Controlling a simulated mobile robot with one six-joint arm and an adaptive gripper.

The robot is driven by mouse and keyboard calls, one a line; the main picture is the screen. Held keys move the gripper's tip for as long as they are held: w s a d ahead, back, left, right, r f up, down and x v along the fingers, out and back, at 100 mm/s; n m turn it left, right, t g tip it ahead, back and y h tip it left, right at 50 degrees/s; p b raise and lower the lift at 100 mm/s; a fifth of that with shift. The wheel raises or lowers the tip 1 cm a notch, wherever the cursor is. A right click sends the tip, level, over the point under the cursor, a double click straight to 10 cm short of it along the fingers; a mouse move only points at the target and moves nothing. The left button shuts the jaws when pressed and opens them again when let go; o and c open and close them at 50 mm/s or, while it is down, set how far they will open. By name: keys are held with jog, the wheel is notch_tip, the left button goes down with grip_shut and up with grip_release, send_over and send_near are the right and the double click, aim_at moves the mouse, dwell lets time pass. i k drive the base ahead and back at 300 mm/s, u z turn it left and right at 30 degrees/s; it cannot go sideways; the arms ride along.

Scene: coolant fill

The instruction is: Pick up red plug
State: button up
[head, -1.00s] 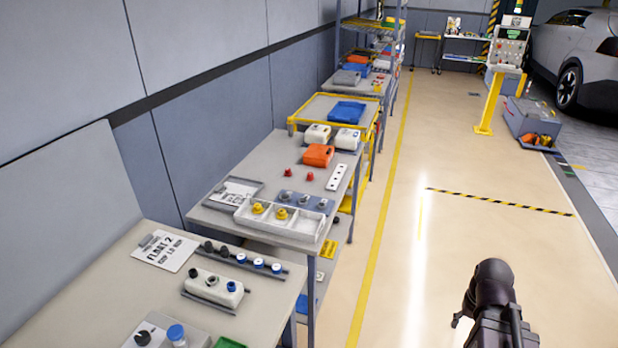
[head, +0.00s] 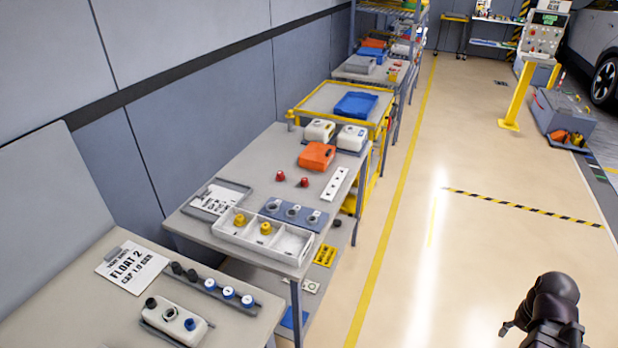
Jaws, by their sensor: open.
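Two small red plugs stand on the middle grey table (head: 205,228). The left red plug (head: 280,176) and the right red plug (head: 304,182) sit apart, between the orange box and the white divided tray. My gripper (head: 508,328) shows only in part at the lower right, dark and over the open floor. It is open and well away from the plugs, to their right and nearer the camera. I see nothing held in it.
The white tray (head: 232,237) holds yellow plugs. Behind it lies a grey-blue block with sockets (head: 293,213). An orange box (head: 316,155) and white containers (head: 320,131) stand beyond the plugs. A nearer table (head: 70,310) is at lower left. Open floor (head: 430,290) lies to the right.

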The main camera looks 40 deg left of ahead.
aim_at(304, 183)
jog(key=z, duration=0.1)
jog(key=i, duration=1.6)
jog(key=u, duration=0.55)
jog(key=i, duration=0.6)
jog(key=u, duration=0.95)
jog(key=i, duration=0.65)
jog(key=u, duration=0.35)
